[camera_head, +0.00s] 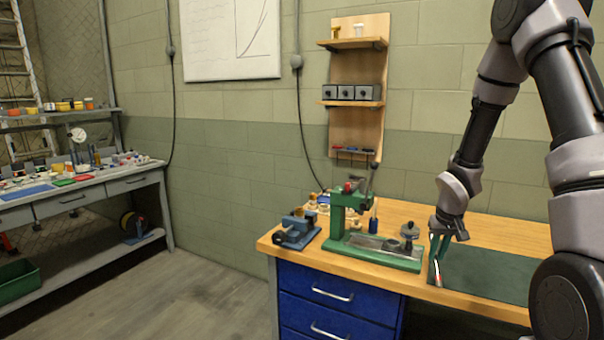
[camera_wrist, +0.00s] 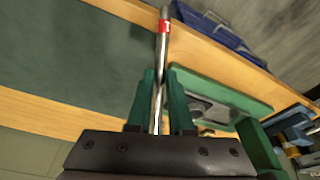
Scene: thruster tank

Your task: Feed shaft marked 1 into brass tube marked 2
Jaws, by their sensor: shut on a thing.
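The shaft marked 1 (camera_wrist: 163,45) is a thin silver rod with a red band near its far end. My gripper (camera_wrist: 159,72) has two green fingers shut on the shaft, which sticks out beyond the fingertips. In the head view my gripper (camera_head: 439,246) hangs over the left edge of the green mat, just right of the green press, with the shaft (camera_head: 437,268) pointing down. I cannot make out the brass tube marked 2 for certain in either view; a small brassy piece (camera_wrist: 206,132) shows by the press base in the wrist view, with no readable mark.
A green press (camera_head: 352,236) stands on the wooden bench, with a blue vise (camera_head: 297,232) to its left. A dark knobbed part (camera_head: 409,233) is on the press's right side. The dark green mat (camera_head: 490,272) looks bare. A wall shelf (camera_head: 352,103) holds grey boxes.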

